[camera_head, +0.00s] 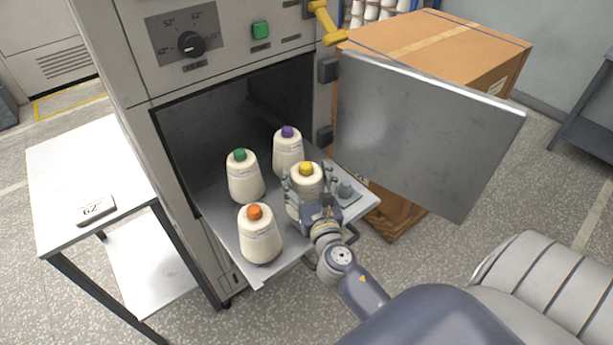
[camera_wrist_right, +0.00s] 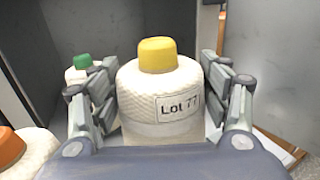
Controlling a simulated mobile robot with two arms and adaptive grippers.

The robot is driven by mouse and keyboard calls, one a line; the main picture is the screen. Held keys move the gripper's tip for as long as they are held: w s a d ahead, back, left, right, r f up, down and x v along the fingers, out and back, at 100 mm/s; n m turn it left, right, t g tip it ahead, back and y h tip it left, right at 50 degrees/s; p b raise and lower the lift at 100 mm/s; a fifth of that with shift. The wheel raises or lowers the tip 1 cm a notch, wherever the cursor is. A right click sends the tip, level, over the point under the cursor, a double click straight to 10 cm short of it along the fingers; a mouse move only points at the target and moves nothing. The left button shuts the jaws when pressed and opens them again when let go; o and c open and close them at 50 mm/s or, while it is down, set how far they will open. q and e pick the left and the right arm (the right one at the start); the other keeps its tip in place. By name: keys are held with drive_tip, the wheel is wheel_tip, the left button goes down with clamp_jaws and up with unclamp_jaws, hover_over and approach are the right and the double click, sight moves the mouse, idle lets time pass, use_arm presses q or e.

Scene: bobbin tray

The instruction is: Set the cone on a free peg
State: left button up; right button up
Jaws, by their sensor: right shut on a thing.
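The cone with a yellow top (camera_head: 306,181) is cream-coloured. In the right wrist view the cone (camera_wrist_right: 160,96) stands upright and bears a "Lot 77" label. My right gripper (camera_head: 307,190) has its fingers on both sides of it and is shut on it. Its base is hidden by the gripper, so I cannot tell whether it touches the tray. The metal tray (camera_head: 225,222) sticks out of the cabinet opening. My left gripper is not in view.
Cones with green (camera_head: 244,180), purple (camera_head: 288,152) and orange (camera_head: 259,238) tops stand on the tray. The open cabinet door (camera_head: 425,135) is to the right, before a cardboard box (camera_head: 440,45).

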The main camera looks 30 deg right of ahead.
drive_tip(key=shift+f+b, duration=1)
drive_tip(key=shift+f, duration=0.3)
drive_tip(key=shift+f+b, duration=0.85)
drive_tip(key=shift+f, duration=0.15)
idle(0.4)
drive_tip(key=o, duration=1.7)
drive_tip(key=shift+r, duration=0.1)
drive_tip(key=shift+o, duration=0.6)
drive_tip(key=v, duration=1.2)
